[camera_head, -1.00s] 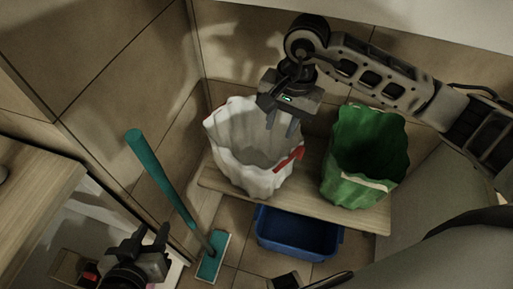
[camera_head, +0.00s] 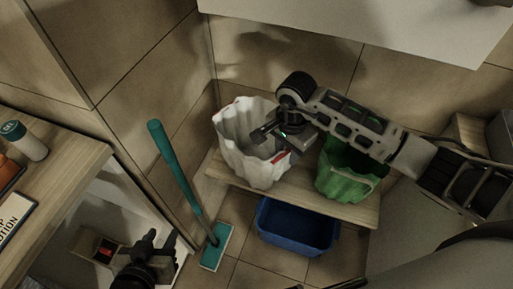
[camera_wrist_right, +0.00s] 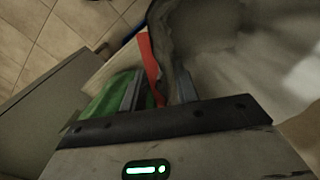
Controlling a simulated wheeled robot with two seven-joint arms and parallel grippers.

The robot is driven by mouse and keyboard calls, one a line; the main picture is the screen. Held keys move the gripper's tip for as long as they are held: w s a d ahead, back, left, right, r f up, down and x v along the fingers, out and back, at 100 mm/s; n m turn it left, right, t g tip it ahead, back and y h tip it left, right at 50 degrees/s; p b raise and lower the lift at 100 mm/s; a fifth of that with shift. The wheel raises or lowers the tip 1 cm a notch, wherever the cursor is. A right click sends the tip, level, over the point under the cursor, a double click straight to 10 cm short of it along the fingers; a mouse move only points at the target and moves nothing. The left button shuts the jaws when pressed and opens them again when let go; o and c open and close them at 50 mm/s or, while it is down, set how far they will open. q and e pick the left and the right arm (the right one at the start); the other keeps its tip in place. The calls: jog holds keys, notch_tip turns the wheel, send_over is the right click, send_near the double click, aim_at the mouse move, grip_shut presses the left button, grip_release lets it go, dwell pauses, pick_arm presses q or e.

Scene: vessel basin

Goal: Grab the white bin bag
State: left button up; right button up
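The white bin bag (camera_head: 262,172), with a red strip on its rim, stands open on a wooden shelf (camera_head: 228,175). My right gripper (camera_head: 268,146) is at the bag's right rim. In the right wrist view, the fingers of my right gripper (camera_wrist_right: 158,88) are apart, with the red strip (camera_wrist_right: 150,65) and the rim showing between and just beyond them. Whether they touch the bag is unclear. My left gripper (camera_head: 160,241) is at the lower left, away from the bag, with its fingers apart and nothing visible between them.
A green bag (camera_head: 345,175) stands right of the white one, partly behind my right arm. A blue basin (camera_head: 297,228) is below the shelf. A teal mop (camera_head: 178,175) leans to the left. A wooden counter (camera_head: 75,180) is at the left, and tiled walls close the corner.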

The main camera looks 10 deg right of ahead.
grip_shut()
jog(key=shift+s, duration=0.1)
jog(key=shift+d, duration=0.1)
